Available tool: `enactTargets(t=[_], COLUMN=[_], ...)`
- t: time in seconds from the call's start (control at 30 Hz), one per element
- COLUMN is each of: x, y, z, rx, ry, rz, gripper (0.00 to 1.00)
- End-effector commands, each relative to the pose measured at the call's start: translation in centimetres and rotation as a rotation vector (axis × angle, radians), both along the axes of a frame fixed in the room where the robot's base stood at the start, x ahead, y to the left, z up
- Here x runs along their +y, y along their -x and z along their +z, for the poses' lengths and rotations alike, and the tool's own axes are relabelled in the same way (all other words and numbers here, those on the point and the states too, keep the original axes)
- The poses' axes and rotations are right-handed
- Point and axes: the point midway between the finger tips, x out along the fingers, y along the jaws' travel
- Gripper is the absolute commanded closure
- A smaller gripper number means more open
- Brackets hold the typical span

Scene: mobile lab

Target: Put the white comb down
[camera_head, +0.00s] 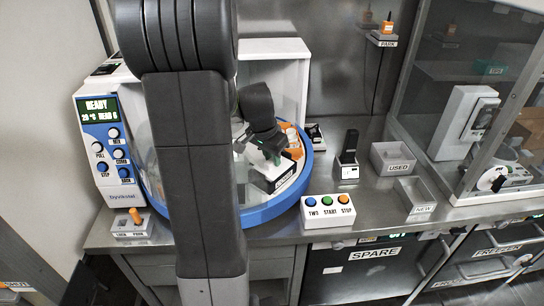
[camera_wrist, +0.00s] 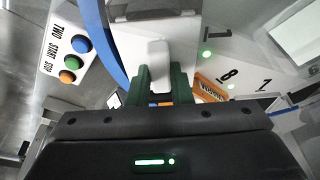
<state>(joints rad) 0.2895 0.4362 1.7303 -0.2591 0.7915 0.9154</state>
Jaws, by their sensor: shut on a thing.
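My gripper (camera_wrist: 163,88) has green fingers and is shut on a pale upright tab, which appears to be part of the white comb (camera_wrist: 158,52). A broad white surface lies behind the tab; I cannot tell where the comb ends or whether it rests on anything. In the head view my gripper (camera_head: 268,156) is inside the round blue-rimmed machine (camera_head: 270,211), over a white block with a dark label. The comb itself is mostly hidden there by the gripper.
My arm covers the machine's middle. A button box (camera_head: 329,211) stands in front of the blue rim. To the right are a black device (camera_head: 349,150), a USED tray (camera_head: 394,158) and a NEW tray (camera_head: 417,195). Orange labelled pieces (camera_wrist: 208,90) lie near the gripper.

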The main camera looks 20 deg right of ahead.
Motion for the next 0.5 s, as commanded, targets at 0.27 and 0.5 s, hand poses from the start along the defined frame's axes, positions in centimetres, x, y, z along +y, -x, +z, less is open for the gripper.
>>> enactTargets(t=[0.27, 0.5], x=[0.0, 0.0], y=[0.0, 0.0], z=[-0.17, -0.02], rx=[0.0, 0.0], ry=[0.0, 0.0], rz=[0.0, 0.0], gripper=[0.59, 0.59])
